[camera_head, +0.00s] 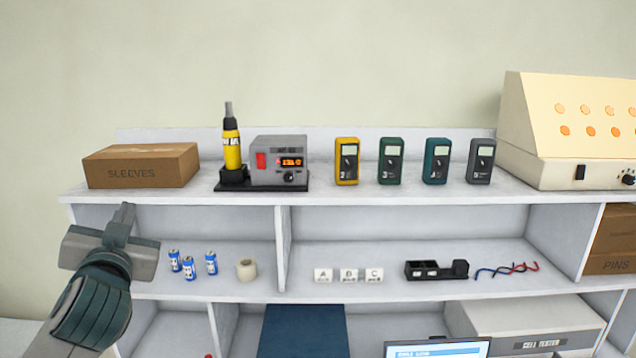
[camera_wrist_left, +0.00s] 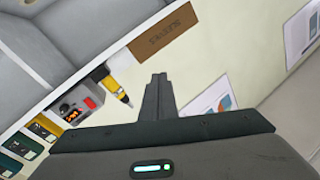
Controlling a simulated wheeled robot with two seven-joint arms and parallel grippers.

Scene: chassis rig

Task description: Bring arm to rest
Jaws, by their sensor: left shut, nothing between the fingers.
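My left gripper (camera_head: 122,218) is raised in front of the left end of the shelf unit, its fingers pointing up, just below the SLEEVES box. In the left wrist view its fingers (camera_wrist_left: 158,92) are together with nothing between them. My right gripper is in neither view. The left hand stands apart from the items on the shelf and covers part of the shelf's left edge in the head view.
The top shelf (camera_head: 330,185) carries a SLEEVES box (camera_head: 140,165), a yellow tool (camera_head: 232,150) by a grey station (camera_head: 279,162), several meters (camera_head: 347,162) and a cream panel (camera_head: 570,130). Blue batteries (camera_head: 189,268), a tape roll (camera_head: 246,270) and a black holder (camera_head: 436,270) sit below.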

